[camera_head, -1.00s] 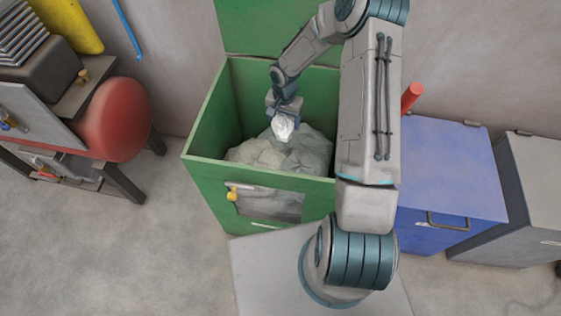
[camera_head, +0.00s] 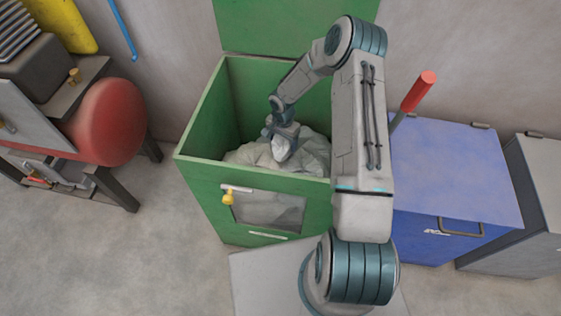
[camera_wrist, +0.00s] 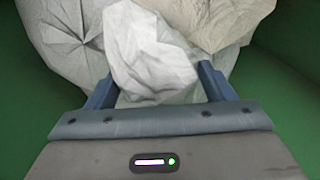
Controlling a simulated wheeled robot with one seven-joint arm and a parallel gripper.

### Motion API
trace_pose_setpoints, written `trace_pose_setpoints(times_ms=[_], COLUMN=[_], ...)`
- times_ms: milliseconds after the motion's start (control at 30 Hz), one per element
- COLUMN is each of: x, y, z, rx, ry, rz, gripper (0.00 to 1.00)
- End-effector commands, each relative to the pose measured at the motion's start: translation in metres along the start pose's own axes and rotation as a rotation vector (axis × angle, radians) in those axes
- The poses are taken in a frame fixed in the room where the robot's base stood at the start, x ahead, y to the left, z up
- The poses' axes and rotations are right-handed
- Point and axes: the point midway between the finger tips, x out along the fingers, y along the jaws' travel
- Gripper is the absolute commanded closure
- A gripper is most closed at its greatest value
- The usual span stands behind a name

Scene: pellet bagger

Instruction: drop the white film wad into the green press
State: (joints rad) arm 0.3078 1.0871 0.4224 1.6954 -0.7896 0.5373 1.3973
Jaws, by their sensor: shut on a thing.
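The green press (camera_head: 255,190) is an open-topped box with its green lid raised at the back. Crumpled pale film (camera_head: 312,152) fills its lower part. My gripper (camera_head: 284,138) reaches down inside the press, below the rim. It is shut on the white film wad (camera_head: 281,150), which also shows between the two fingers in the wrist view (camera_wrist: 150,50). The wad is just above or against the heap of film; I cannot tell whether it touches. My arm hides the press's right side.
A blue bin (camera_head: 450,185) with a closed lid stands right of the press, with a grey bin (camera_head: 540,190) beyond it. A red-handled tool (camera_head: 418,92) rises behind the blue bin. A bench with a red rounded thing (camera_head: 108,122) stands left. The floor between is clear.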

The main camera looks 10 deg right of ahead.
Motion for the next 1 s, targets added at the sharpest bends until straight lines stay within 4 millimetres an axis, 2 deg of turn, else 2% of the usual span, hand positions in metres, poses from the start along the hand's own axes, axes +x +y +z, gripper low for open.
trace_pose_setpoints(times_ms=[367, 400, 467, 767, 867, 1000], x=[0.005, 0.005, 0.005, 0.002, -0.007, -0.031], y=[0.0, 0.0, 0.0, 0.0, 0.0, -0.001], z=[0.0, 0.0, 0.0, 0.0, -0.001, -0.001], rx=[0.0, 0.0, 0.0, 0.0, 0.001, 0.001], ry=[-0.001, -0.001, -0.001, 0.001, 0.002, 0.004], rz=[0.0, 0.0, 0.0, 0.0, -0.001, -0.003], gripper=[0.46, 0.16, 0.0, 0.0, 0.0, 0.0])
